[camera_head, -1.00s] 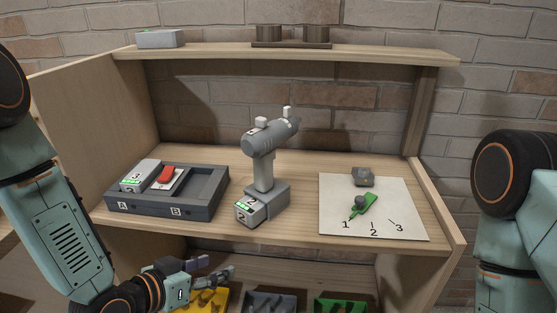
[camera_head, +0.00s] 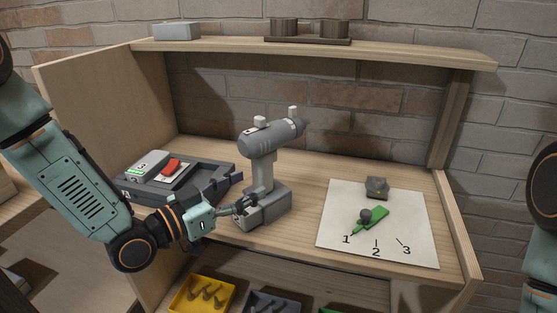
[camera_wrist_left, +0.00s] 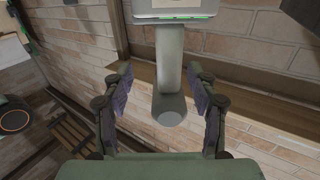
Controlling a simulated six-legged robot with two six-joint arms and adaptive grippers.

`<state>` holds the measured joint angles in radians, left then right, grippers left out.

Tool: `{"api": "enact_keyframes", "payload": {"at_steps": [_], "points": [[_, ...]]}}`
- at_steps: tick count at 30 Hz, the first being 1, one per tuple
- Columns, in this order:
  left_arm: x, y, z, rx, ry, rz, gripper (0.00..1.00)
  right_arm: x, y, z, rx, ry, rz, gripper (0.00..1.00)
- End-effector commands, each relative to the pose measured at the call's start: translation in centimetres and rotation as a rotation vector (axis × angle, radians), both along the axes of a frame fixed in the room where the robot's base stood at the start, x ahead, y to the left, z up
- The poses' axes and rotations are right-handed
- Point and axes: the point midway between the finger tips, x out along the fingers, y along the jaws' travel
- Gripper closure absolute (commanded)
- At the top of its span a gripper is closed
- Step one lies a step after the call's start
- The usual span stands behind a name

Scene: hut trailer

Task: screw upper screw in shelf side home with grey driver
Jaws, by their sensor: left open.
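The grey driver (camera_head: 264,172) stands upright on its block-like base on the shelf board, its nose towards the right. My left gripper (camera_head: 240,193) is open at the driver's left, close to its handle and base. In the left wrist view the driver's handle (camera_wrist_left: 171,60) appears upside down between the spread fingers of my left gripper (camera_wrist_left: 160,88), with a gap on each side. The shelf's left side panel (camera_head: 95,115) and right side (camera_head: 455,215) show in the head view. I cannot make out a screw in either. My right gripper is out of view.
A dark tray (camera_head: 215,170) with a grey block and a red piece lies behind my left gripper. A numbered white sheet (camera_head: 410,215) with a green piece lies at right. Yellow (camera_head: 203,295) and other bins sit below.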

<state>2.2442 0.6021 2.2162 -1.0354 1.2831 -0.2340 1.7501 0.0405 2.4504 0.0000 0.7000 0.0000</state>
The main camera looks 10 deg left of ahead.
Motion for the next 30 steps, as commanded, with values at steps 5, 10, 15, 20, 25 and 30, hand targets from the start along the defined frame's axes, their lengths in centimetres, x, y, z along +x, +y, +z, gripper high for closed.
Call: {"api": "enact_keyframes", "payload": {"at_steps": [5, 10, 15, 20, 25, 30], "points": [[0.6, -0.2, -0.1, 0.003, -0.003, -0.001, 0.42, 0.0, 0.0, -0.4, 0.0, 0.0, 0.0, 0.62], [1.5, -0.7, 0.0, 0.001, -0.003, 0.0, 0.42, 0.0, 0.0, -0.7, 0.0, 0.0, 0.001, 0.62], [2.1, -1.1, 0.0, 0.001, -0.003, 0.0, 0.42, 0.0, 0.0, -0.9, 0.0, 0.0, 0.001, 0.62], [3.5, -2.0, -0.1, 0.002, -0.005, -0.003, 0.42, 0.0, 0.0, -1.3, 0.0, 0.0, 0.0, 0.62], [5.5, -3.1, -0.1, 0.004, -0.004, -0.002, 0.42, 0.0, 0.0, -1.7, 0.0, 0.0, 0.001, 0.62], [6.6, -3.9, -0.1, 0.0, -0.002, 0.0, 0.42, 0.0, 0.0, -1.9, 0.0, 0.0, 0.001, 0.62]]}}
